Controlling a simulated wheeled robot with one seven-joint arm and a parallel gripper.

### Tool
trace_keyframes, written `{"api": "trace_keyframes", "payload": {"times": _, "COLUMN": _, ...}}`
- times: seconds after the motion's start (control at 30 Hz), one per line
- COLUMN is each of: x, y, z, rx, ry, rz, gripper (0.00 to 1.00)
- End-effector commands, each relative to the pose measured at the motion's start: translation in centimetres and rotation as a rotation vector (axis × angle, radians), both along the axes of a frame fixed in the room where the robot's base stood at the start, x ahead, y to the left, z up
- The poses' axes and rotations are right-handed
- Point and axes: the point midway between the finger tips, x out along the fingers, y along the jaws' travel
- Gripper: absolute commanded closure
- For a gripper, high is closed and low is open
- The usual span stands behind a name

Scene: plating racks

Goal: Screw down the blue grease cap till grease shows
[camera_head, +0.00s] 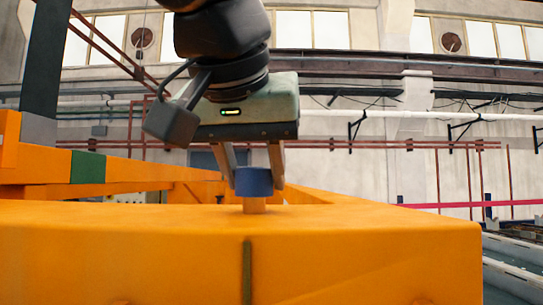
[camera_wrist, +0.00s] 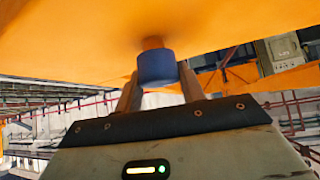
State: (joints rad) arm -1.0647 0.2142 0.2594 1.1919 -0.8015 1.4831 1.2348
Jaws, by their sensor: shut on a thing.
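The blue grease cap (camera_head: 254,181) sits upright on a short orange-tan stem (camera_head: 254,205) on top of the orange beam (camera_head: 120,250). My gripper (camera_head: 253,182) comes down from above, with one finger on each side of the cap, and is shut on it. In the wrist view the blue cap (camera_wrist: 156,68) lies between my two fingertips (camera_wrist: 157,85), with its stem (camera_wrist: 153,43) meeting the orange surface (camera_wrist: 80,35). I see no grease around the cap or stem in either view.
A dark upright groove or strip (camera_head: 247,272) runs down the beam's front face. More orange frame members with a green band (camera_head: 88,167) stand behind at left. Grey troughs (camera_head: 515,268) lie at lower right. The beam top beside the cap is clear.

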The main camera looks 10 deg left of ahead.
Motion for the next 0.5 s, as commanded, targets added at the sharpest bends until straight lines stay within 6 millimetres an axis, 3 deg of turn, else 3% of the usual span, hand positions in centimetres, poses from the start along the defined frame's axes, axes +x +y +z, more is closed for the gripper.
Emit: {"api": "trace_keyframes", "payload": {"times": 0.5, "x": -0.04, "y": 0.12, "z": 0.16, "rx": 0.002, "ry": 0.001, "rz": -0.305, "gripper": 0.83}}
